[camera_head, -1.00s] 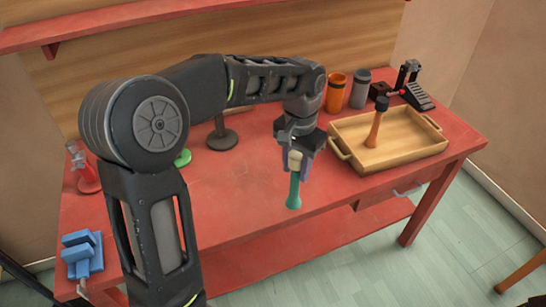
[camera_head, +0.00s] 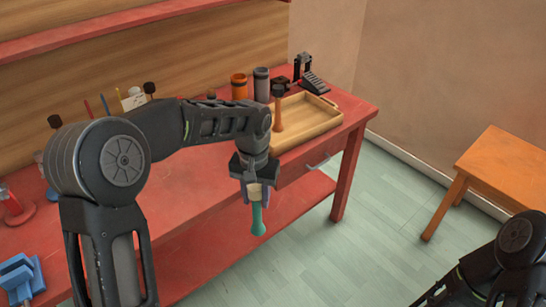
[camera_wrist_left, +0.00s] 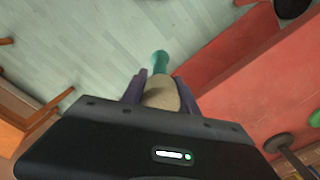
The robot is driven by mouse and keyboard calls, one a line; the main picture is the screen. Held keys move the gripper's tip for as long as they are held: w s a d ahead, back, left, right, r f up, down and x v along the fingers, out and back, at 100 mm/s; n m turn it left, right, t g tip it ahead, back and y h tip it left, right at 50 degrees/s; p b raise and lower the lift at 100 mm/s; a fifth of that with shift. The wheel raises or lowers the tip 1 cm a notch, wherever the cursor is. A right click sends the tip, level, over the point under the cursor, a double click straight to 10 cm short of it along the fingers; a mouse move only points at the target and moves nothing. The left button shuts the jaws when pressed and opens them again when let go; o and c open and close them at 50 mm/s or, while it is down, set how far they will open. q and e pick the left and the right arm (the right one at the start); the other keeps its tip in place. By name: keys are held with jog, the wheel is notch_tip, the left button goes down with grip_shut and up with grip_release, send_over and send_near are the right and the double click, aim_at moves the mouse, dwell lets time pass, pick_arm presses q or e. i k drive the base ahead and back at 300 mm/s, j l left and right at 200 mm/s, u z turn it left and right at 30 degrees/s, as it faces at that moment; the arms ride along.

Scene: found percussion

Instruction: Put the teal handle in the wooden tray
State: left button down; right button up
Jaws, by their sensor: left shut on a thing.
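The teal handle (camera_head: 258,219) with its cream head (camera_head: 255,191) hangs from my left gripper (camera_head: 254,192), teal end down, in front of the red bench. My left gripper is shut on it. In the left wrist view the cream head (camera_wrist_left: 161,93) is between the two fingers, and the teal part (camera_wrist_left: 160,62) points away over the floor. The wooden tray (camera_head: 322,120) lies on the bench's right end, behind and right of my gripper. An orange handle with a dark head (camera_head: 278,112) stands upright in the tray. My right gripper is not visible.
An orange cup (camera_head: 239,87), a grey cup (camera_head: 262,84) and a black stapler-like device (camera_head: 312,80) stand behind the tray. A blue vise (camera_head: 20,278) sits at the bench's left. An orange table (camera_head: 505,165) stands at right. Open floor lies between.

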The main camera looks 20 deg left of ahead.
aim_at(304, 118)
jog(key=i+l, duration=0.25)
jog(key=i, duration=0.15)
jog(key=i+l, duration=0.2)
jog(key=i, duration=0.2)
jog(key=i+l, duration=0.25)
jog(key=i, duration=0.15)
